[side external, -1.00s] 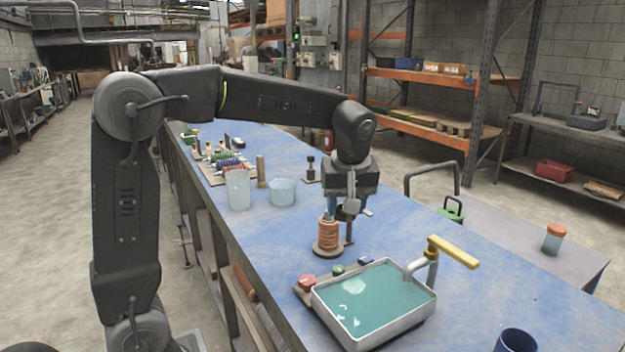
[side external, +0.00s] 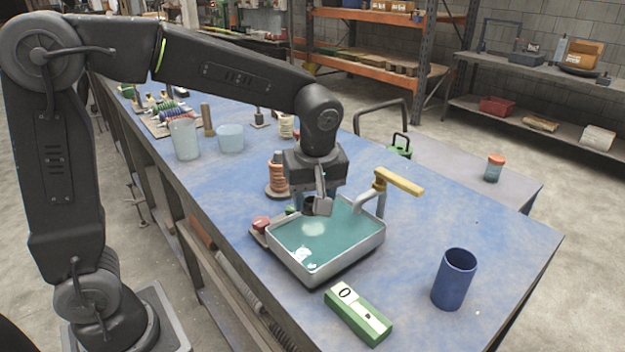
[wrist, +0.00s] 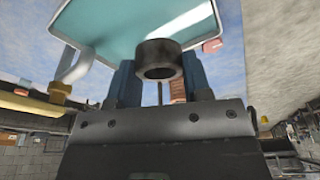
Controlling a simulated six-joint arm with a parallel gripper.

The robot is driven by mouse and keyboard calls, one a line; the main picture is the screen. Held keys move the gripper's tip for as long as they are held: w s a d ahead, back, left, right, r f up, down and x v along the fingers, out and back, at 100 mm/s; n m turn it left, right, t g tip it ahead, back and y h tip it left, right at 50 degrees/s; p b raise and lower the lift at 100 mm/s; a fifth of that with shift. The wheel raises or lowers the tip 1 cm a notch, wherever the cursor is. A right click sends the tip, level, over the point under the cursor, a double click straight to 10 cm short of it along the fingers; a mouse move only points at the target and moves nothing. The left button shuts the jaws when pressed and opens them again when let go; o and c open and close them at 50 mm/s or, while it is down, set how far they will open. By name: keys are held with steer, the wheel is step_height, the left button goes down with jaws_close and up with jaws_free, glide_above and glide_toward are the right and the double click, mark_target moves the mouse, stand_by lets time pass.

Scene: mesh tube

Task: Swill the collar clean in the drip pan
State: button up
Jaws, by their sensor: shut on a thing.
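The drip pan (side external: 345,264) is a pale rectangular tray of teal liquid on the blue bench; its rim (wrist: 88,50) also shows in the wrist view. My gripper (side external: 318,206) points down over the pan's far part. In the wrist view my gripper (wrist: 160,82) is shut on the collar (wrist: 158,46), a short dark ring between the blue-grey fingers. In the side view the collar is small and partly hidden by the fingers. Whether it touches the liquid I cannot tell.
A tap with a yellow handle (side external: 400,182) stands at the pan's right far side. A copper-coloured coil (side external: 277,178) stands behind the pan. A green box (side external: 360,318) and a blue cup (side external: 454,282) are nearer the front. Clear bench lies right of the tap.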

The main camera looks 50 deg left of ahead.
mark_target(317, 252)
steer(key=shift+f, duration=4.75)
steer(key=shift+s+a+f, duration=0.1)
steer(key=shift+a, duration=0.85)
steer(key=shift+d, duration=1.85)
steer(key=shift+a, duration=1.85)
steer(key=shift+d, duration=1.85)
